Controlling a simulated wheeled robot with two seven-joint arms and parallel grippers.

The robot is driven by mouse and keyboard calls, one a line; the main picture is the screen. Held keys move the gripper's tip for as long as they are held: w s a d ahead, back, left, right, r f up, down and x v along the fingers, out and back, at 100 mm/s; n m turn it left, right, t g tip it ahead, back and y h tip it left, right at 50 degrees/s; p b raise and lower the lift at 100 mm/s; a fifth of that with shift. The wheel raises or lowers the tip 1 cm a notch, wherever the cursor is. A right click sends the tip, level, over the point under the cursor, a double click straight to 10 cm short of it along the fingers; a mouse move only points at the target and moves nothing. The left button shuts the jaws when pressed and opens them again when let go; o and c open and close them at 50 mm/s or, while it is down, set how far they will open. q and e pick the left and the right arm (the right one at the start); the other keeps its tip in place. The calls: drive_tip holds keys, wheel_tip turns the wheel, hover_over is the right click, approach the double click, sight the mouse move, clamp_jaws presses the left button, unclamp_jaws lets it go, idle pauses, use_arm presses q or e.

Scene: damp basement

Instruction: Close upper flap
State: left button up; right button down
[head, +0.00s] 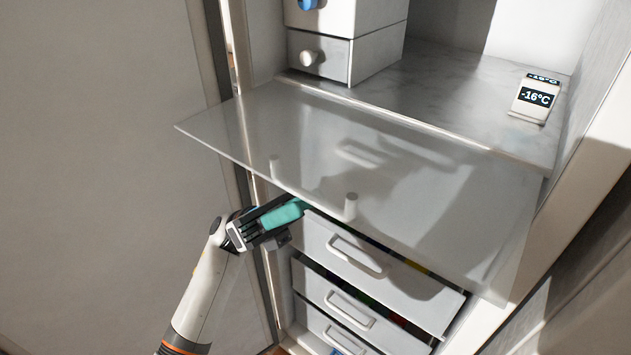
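The upper flap (240,128) is a see-through glass-like panel. It is open, jutting out towards me from the edge of the upper shelf, over the drawers. Two short pale posts (350,207) show near its front edge. My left gripper (298,207), with teal finger pads, is at the flap's front edge, near the left end of the top drawer. Its fingertips are partly hidden by the flap, so I cannot tell whether they touch it or how far apart they are. My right gripper is not in view.
Several white drawers with handles are below the flap; the top drawer (318,238) is pulled out somewhat. A thermometer reading -16°C (532,103) and a small white drawer box (317,57) stand on the upper shelf (440,95). A large plain panel (90,150) fills the left.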

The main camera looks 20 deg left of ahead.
sight(315, 199)
use_arm(q)
drive_tip(key=shift+p+x, duration=0.5)
drive_tip(key=shift+x, duration=1.4)
clamp_jaws()
